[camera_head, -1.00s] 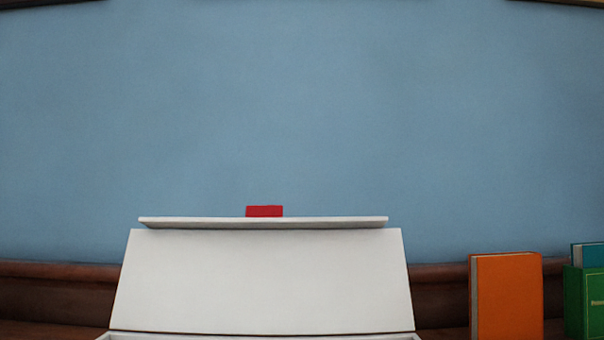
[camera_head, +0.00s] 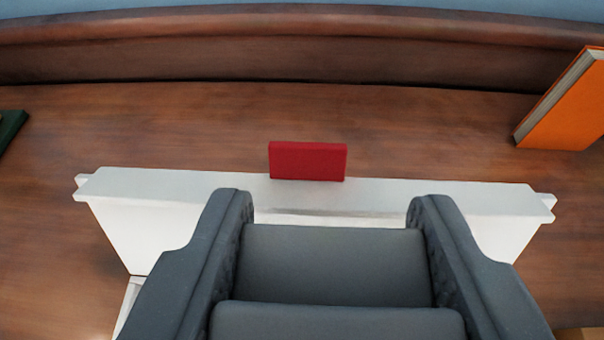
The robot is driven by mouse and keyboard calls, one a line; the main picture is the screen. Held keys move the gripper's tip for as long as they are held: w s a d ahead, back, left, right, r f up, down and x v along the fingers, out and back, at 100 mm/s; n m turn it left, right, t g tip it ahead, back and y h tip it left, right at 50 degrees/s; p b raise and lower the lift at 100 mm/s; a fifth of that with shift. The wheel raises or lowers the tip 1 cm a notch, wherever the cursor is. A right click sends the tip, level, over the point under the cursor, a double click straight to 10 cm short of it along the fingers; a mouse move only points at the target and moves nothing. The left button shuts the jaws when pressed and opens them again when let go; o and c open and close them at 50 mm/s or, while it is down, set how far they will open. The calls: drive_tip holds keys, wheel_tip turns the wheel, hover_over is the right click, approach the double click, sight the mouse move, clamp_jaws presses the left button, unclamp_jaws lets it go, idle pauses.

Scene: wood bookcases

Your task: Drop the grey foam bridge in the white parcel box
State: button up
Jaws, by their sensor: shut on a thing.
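The white parcel box (camera_head: 140,222) stands on the wooden surface, its raised lid panel and top edge showing behind my gripper. A red tab (camera_head: 308,161) stands up from the middle of that edge. My gripper (camera_head: 332,215) is in front of the box in the picture, its two dark fingers shut on the grey foam bridge (camera_head: 335,265), which spans the space between them. The bridge and fingers hide most of the box, and its inside cannot be seen.
An orange book (camera_head: 567,105) stands at the right on the wooden shelf (camera_head: 180,125). A dark green thing (camera_head: 10,128) shows at the left edge. A raised wooden ledge (camera_head: 300,55) runs along the back. The shelf between is bare.

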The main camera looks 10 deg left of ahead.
sight(344, 319)
drive_tip(key=f, duration=0.3)
drive_tip(key=d+f, duration=0.1)
drive_tip(key=f, duration=0.1)
drive_tip(key=shift+f, duration=0.1)
drive_tip(key=shift+a, duration=0.1)
drive_tip(key=o, duration=1)
drive_tip(key=shift+s, duration=0.1)
drive_tip(key=shift+b+v, duration=0.5)
drive_tip(key=shift+v, duration=6.3)
